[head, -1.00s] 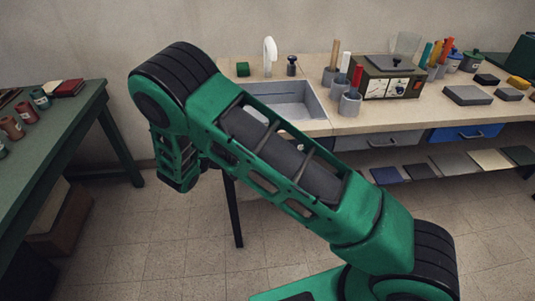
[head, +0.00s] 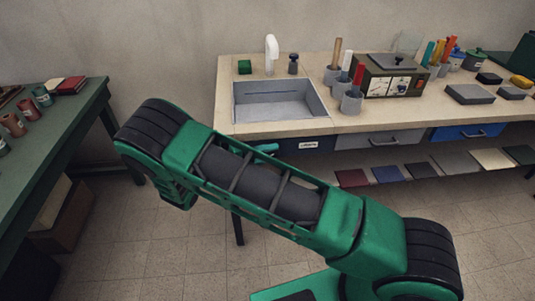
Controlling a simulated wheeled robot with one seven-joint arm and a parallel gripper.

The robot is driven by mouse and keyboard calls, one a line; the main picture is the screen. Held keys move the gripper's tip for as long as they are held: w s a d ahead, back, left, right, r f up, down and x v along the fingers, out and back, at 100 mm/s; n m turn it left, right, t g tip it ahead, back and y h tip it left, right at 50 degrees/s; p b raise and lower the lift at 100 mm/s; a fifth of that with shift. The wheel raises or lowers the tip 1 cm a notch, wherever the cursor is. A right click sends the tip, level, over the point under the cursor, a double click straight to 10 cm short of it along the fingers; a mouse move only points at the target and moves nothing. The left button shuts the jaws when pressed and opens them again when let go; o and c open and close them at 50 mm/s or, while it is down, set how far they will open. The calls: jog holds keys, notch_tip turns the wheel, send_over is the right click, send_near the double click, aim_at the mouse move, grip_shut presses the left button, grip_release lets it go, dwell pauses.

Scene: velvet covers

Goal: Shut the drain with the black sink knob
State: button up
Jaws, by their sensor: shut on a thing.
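The black sink knob (head: 293,65) stands upright on the bench top behind the sink, just right of the white faucet (head: 271,54). The grey rectangular sink (head: 275,108) is set into the left end of the bench, its basin in clear view. The drain cannot be made out at this size. My green and black arm crosses the foreground, below the sink. A small green part shows at the bench's front edge under the sink; I cannot tell what it is. My gripper is not in view, hidden behind or below the arm.
Grey cups (head: 352,102) with coloured handles and a dark box with dials (head: 390,84) stand right of the sink. Drawers (head: 380,139) line the bench front. A green table (head: 60,125) stands at the left.

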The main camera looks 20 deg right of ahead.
jog(key=o, duration=1.1)
jog(key=shift+a+f, duration=0.15)
jog(key=shift+f, duration=0.05)
jog(key=shift+c, duration=0.2)
jog(key=shift+r, duration=0.1)
jog(key=v, duration=1)
jog(key=shift+a, duration=0.35)
jog(key=shift+d, duration=0.1)
